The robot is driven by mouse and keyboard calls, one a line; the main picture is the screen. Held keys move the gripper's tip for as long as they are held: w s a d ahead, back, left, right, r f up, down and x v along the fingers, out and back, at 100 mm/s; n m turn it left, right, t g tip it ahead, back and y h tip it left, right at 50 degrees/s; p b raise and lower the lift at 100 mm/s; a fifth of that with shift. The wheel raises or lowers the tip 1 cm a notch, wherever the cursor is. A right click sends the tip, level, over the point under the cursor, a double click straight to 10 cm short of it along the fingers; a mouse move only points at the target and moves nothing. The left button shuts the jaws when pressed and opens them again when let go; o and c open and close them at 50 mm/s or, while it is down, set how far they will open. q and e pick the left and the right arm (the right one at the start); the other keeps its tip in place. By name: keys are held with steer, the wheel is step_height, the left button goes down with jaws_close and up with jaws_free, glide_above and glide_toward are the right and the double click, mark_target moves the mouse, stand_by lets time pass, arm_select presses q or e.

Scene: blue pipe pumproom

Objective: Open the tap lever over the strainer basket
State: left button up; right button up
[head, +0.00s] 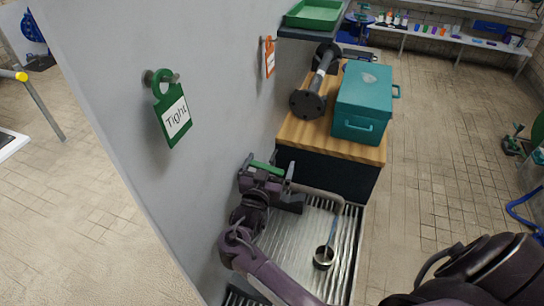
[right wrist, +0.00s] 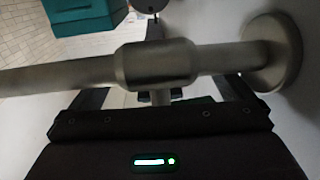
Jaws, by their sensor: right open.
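The tap's grey metal pipe (head: 318,190) runs out from the wall over a ribbed metal tray. In the right wrist view the tap (right wrist: 155,65) shows a thick valve body and a round wall flange (right wrist: 272,52). A short stem (right wrist: 160,97) shows beneath the body; I cannot make out the whole lever. My right gripper (head: 284,198) is at the wall end of the tap. Its fingers are open on either side of the stem, with no grip visible. My left gripper is out of view.
The ribbed tray (head: 347,255) lies before a wooden-topped cabinet (head: 340,147) with a teal box (head: 363,100) and a dark flanged pipe (head: 318,85). A green "Tight" tag (head: 172,115) and an orange tag (head: 269,57) hang on the wall.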

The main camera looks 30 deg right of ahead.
steer(key=shift+s+a+r, duration=0.15)
steer(key=shift+a, duration=0.05)
steer(key=shift+s+a+r, duration=0.1)
steer(key=shift+s+a, duration=0.05)
steer(key=shift+s, duration=0.05)
steer(key=c, duration=0.7)
steer(key=shift+o, duration=0.2)
steer(key=shift+r+n+t+y+p, duration=0.15)
steer(key=shift+n+t+y+p, duration=0.35)
steer(key=shift+y+p, duration=0.1)
steer(key=shift+w+n+t+y, duration=0.15)
steer(key=shift+n+t+y, duration=0.15)
steer(key=shift+y, duration=0.1)
steer(key=o, duration=0.5)
steer(key=shift+o, duration=0.8)
steer(key=shift+w+f, duration=0.1)
steer(key=shift+f, duration=0.15)
steer(key=shift+a, duration=0.1)
arm_select(q)
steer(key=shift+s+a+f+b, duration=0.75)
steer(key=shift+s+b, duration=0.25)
steer(key=shift+b, duration=0.2)
arm_select(e)
steer(key=v, duration=0.7)
steer(key=shift+s+a, duration=0.15)
steer(key=shift+s, duration=0.15)
